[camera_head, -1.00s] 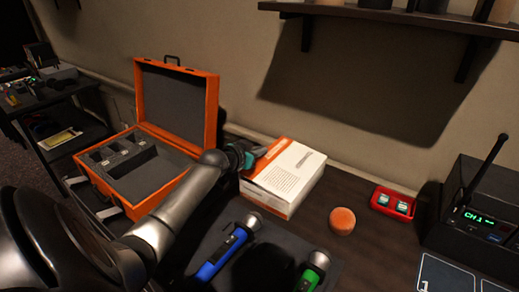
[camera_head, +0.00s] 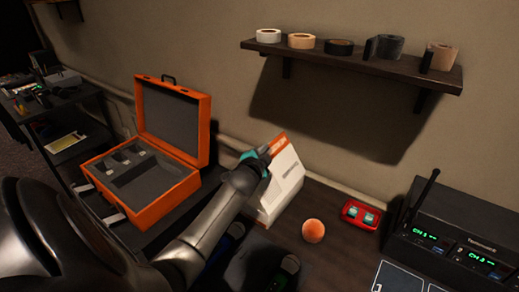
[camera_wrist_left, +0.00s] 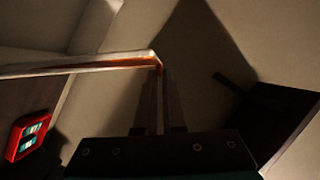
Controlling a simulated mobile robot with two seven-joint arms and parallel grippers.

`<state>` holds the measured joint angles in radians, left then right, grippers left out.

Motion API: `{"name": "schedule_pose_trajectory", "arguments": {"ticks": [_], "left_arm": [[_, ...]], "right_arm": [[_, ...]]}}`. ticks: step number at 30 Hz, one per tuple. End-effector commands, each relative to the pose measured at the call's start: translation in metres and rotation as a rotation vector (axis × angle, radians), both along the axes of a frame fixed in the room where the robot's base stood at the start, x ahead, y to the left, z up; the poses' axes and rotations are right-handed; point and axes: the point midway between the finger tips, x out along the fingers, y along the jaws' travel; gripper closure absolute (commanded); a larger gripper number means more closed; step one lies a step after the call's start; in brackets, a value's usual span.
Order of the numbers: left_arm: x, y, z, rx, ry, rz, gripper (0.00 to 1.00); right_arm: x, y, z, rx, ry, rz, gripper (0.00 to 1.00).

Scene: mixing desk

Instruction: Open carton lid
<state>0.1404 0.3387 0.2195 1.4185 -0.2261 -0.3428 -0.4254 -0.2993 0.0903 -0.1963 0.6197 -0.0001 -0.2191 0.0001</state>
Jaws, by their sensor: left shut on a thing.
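The white and orange carton stands on the dark desk in the middle of the head view, its body (camera_head: 266,211) partly hidden by my left arm. Its lid (camera_head: 287,168) is raised and tilted up, with an orange strip along the top edge. In the left wrist view the lid (camera_wrist_left: 85,66) shows nearly edge-on. My left gripper (camera_head: 266,152) is shut on the lid's edge near a corner. In the left wrist view its fingers (camera_wrist_left: 159,76) meet at that corner. The carton's inside is hidden. My right gripper is not in view.
An open orange case (camera_head: 150,212) stands left of the carton. An orange ball (camera_head: 313,231), a red tray (camera_head: 349,213) and a black receiver (camera_head: 455,228) with antenna are to the right. Microphones lie in front, dim behind my arm. A wall shelf (camera_head: 370,72) holds several tape rolls.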

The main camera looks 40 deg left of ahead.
Motion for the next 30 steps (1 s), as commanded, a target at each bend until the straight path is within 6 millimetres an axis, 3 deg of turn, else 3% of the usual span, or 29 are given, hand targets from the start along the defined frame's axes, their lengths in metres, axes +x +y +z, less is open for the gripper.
{"name": "schedule_pose_trajectory", "arguments": {"ticks": [9,18,30], "left_arm": [[0.006,-0.049,0.014,0.29,0.029,0.0,1.0],[0.01,-0.085,0.018,0.509,0.056,0.001,1.0],[0.012,-0.107,0.018,0.517,0.057,-0.001,1.0]], "right_arm": [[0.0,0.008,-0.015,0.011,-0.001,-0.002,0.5],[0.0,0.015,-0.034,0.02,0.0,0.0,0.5],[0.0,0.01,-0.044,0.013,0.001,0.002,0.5]]}}
